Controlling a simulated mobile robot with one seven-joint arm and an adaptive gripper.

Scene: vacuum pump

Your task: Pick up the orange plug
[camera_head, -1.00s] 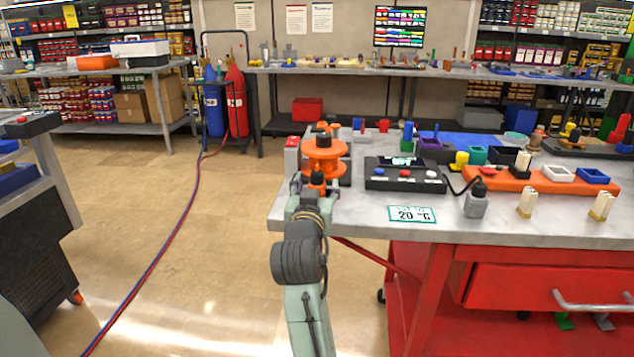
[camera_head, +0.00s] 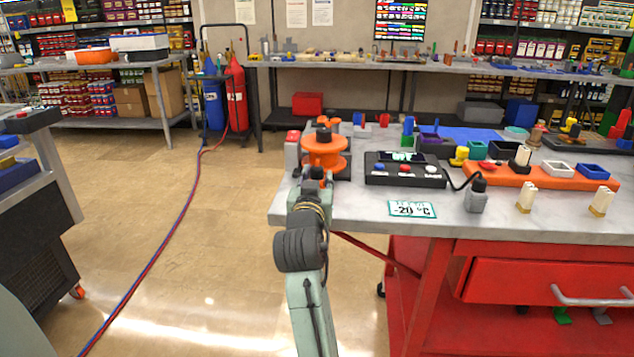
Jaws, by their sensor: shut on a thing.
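My arm reaches up from the bottom of the head view to the left front corner of the workbench. My gripper (camera_head: 316,177) is at its end, seen from behind, just in front of an orange spool-shaped part with a black top (camera_head: 324,148). A small bit of orange shows at the fingers. My gripper is shut on an orange piece, which I take to be the orange plug; the fingers and wrist hide most of it. I cannot tell whether it touches the spool-shaped part.
A black control box with buttons (camera_head: 404,172) stands right of the gripper. A grey bottle-like part (camera_head: 476,197), an orange tray (camera_head: 535,178) and two pale pegs stand further right. A red-topped block (camera_head: 292,148) is close on the left. Open floor lies left of the bench.

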